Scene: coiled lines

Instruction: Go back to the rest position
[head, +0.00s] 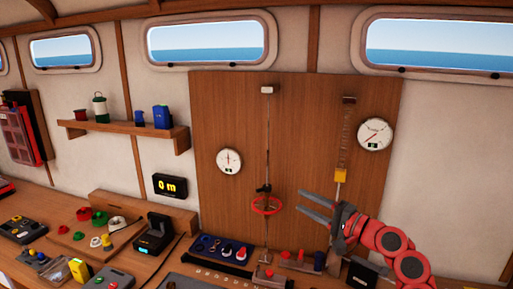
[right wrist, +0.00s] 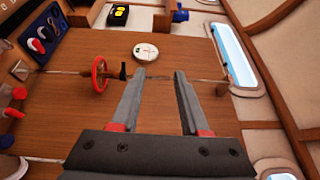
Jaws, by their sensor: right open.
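My right gripper (head: 302,204) reaches in from the lower right in the head view, in front of the wooden panel. Its two grey fingers point left and are apart, with nothing between them; the right wrist view (right wrist: 160,74) also shows them open and empty. The red handwheel (head: 267,204) on the vertical line is just left of the fingertips, apart from them. In the right wrist view the handwheel (right wrist: 99,75) is left of the fingers. My left gripper is in neither view.
The wooden panel (head: 220,110) carries a left gauge (head: 229,160), a right gauge (head: 374,134) and a yellow block (head: 341,175) below a coil. A shelf (head: 130,127) hangs at left. The bench below is crowded with small items, including a blue tray (head: 222,250).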

